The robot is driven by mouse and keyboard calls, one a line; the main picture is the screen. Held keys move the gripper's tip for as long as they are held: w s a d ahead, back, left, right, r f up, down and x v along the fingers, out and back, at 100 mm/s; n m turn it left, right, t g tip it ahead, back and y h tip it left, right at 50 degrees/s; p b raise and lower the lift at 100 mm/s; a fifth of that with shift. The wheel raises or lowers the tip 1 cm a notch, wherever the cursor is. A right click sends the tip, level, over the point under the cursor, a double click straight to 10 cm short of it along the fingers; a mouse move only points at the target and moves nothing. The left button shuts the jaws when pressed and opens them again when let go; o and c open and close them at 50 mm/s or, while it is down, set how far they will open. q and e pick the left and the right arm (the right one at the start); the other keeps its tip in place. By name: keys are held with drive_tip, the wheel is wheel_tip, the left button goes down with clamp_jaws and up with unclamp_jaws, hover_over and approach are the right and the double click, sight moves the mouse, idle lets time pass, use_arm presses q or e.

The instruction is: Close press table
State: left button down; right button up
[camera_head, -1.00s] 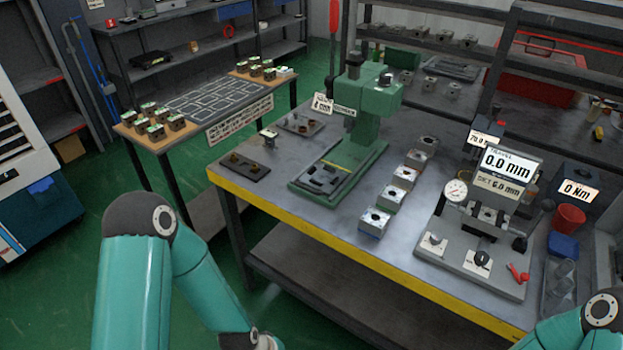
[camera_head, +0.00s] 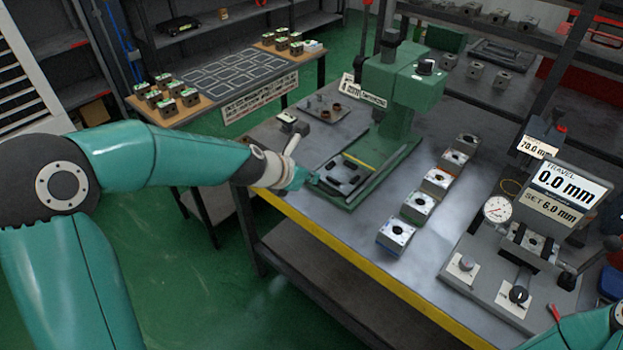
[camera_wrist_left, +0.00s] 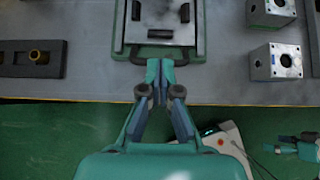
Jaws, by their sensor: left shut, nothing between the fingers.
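The green press (camera_head: 395,95) stands on the workbench, with its press table (camera_head: 338,192) low at its front left side. The press table is a green base with a grey plate carrying dark rails; the wrist view shows its front part (camera_wrist_left: 118,30). My left gripper (camera_head: 306,177) is shut and empty at the press table's near edge. In the left wrist view its fingertips (camera_wrist_left: 160,68) are together just in front of the table's front edge; I cannot tell whether they touch it. A teal and dark shape at the wrist view's right edge looks like my right gripper (camera_wrist_left: 300,148), too small to read.
A row of metal valve blocks (camera_head: 418,207) stands right of the press. A dark tray with a brass part (camera_wrist_left: 35,57) lies left of the press table. A test fixture with a dial (camera_head: 497,209) and a travel display (camera_head: 562,190) stands at right. Yellow edging (camera_head: 345,258) marks the bench front.

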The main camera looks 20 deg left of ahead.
sight(332, 181)
use_arm(q)
drive_tip(key=b+x, duration=0.1)
drive_tip(key=x, duration=0.7)
use_arm(e)
wheel_tip(332, 181, down, 2)
drive_tip(key=shift+r, duration=0.1)
